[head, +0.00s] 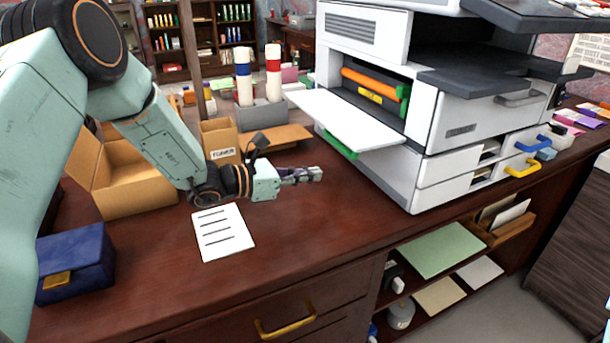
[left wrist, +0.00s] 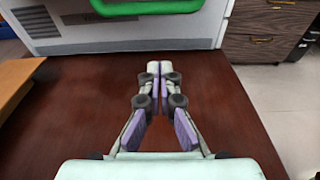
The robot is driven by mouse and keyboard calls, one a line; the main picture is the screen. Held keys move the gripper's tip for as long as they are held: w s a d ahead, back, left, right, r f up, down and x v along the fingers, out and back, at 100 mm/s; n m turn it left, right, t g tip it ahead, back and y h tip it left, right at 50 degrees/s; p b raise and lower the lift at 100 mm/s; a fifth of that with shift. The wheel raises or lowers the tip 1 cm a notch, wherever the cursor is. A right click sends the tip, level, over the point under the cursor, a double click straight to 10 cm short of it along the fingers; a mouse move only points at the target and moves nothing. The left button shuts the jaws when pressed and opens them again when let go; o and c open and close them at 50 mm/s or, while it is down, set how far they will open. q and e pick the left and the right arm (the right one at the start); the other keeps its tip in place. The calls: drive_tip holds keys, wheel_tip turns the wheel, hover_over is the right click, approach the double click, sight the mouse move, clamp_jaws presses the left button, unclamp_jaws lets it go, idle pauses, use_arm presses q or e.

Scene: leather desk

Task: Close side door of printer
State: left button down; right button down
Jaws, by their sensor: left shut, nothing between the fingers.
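The printer (head: 465,125) is a large white and dark grey machine on the right of the desk in the head view. Its side door (head: 345,118) hangs open as a white flap, roughly level, and shows orange and yellow parts inside. A green handle (head: 338,145) shows under the flap. My left gripper (head: 318,174) is shut and empty, low over the desk, left of the printer and below the flap. In the left wrist view the left gripper (left wrist: 160,70) points at the printer's lower side (left wrist: 75,32), apart from it, with a green handle (left wrist: 145,7) above. My right gripper is not seen.
A paper sheet (head: 222,231) lies on the desk (head: 290,240) below my left wrist. An open cardboard box (head: 130,180), a blue box (head: 75,263) and a toner box (head: 220,140) stand left. Red and blue capped tubes stand behind. Desk in front of the gripper is clear.

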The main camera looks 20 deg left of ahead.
sight(335, 123)
use_arm(q)
drive_tip(key=b+x, duration=0.1)
drive_tip(key=x, duration=0.5)
drive_tip(key=shift+w+d+f, duration=0.15)
drive_tip(key=shift+d+f, duration=0.05)
drive_tip(key=shift+d, duration=0.05)
wheel_tip(335, 123, up, 3)
drive_tip(key=shift+f, duration=0.2)
drive_tip(key=shift+a+r, duration=0.15)
drive_tip(key=shift+r, duration=0.6)
drive_tip(key=shift+s+a+r+g+p, duration=0.1)
drive_tip(key=shift+s+r+g+p, duration=0.2)
drive_tip(key=shift+p, duration=0.5)
drive_tip(key=shift+r, duration=0.2)
